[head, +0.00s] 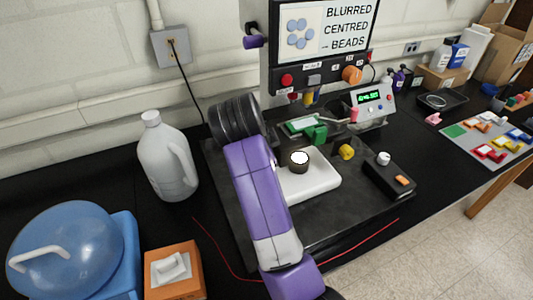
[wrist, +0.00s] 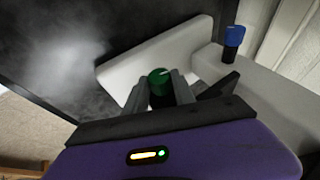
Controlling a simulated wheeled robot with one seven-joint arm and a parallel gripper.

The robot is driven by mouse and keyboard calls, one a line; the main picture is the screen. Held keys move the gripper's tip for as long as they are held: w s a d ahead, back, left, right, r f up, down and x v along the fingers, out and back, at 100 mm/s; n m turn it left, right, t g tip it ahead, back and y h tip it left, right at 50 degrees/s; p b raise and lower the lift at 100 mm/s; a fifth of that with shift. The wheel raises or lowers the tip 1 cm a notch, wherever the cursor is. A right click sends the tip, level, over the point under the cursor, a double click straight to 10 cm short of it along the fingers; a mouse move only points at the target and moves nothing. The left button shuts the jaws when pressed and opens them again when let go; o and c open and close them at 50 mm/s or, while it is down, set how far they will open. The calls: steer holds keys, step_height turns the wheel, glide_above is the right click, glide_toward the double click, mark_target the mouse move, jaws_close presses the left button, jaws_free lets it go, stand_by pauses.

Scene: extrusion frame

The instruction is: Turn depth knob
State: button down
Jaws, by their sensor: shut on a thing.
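In the wrist view my gripper (wrist: 159,88) has its two grey fingers on either side of a round green knob (wrist: 160,76) with a white mark on its top. The fingers are shut on it. The knob stands at a white plate (wrist: 125,68). I cannot read a label that names it as the depth knob. In the head view my purple arm reaches over the black bench, and I cannot make out the gripper there.
A blue-topped knob (wrist: 234,36) stands on the white body beside my gripper. The screen (head: 333,30) reads "BLURRED CENTRED → BEADS". A white jug (head: 167,158) stands left of my arm. An orange box (head: 174,271) and blue dome (head: 66,250) fill the front left.

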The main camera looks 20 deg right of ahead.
steer(key=c, duration=1.1)
jaws_free()
steer(key=shift+f, duration=0.1)
steer(key=shift+o, duration=0.2)
steer(key=v, duration=0.7)
steer(key=shift+s+a+r, duration=0.15)
steer(key=shift+a+r, duration=0.05)
steer(key=shift+r, duration=0.15)
